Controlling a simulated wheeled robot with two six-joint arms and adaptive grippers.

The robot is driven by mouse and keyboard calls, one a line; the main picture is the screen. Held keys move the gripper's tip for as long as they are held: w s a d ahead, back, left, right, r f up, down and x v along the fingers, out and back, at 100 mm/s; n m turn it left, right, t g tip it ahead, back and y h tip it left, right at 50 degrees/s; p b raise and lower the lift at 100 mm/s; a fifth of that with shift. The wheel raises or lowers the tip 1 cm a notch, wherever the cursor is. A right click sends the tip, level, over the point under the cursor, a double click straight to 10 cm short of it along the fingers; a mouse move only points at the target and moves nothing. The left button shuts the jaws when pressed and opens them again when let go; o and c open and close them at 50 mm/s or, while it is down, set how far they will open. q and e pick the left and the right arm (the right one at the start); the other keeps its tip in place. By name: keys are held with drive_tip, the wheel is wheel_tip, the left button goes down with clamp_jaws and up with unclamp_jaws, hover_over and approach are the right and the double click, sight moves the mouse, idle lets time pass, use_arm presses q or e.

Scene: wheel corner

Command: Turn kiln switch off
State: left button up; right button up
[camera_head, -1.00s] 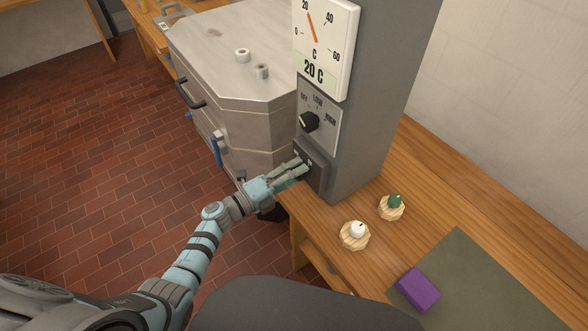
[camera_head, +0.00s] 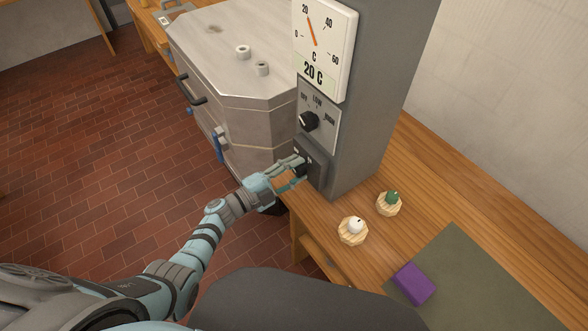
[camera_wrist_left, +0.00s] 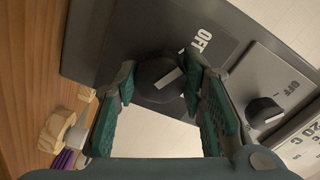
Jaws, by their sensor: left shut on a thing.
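The kiln switch, a black round knob with a white mark (camera_wrist_left: 155,82), sits on a dark box (camera_head: 316,176) low on the grey post. In the left wrist view it lies between my left gripper's fingers (camera_wrist_left: 160,82). An OFF label (camera_wrist_left: 203,40) is up and right of the knob, and the white mark slants up and right. In the head view my left gripper (camera_head: 298,170) is at the box, shut on this knob and largely hiding it. My right gripper is not in view.
Above it are a second black knob (camera_head: 309,121) marked OFF, LOW, HIGH and a gauge (camera_head: 323,45) reading 20 C. The grey kiln (camera_head: 235,75) stands left. A wooden bench (camera_head: 385,175) carries two small wooden pieces (camera_head: 352,231) (camera_head: 389,204) and a purple block (camera_head: 414,283).

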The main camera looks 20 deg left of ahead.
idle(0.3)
use_arm(q)
drive_tip(key=o, duration=1.1)
drive_tip(key=shift+o, duration=0.2)
drive_tip(key=v, duration=1.2)
drive_tip(key=shift+a, duration=0.1)
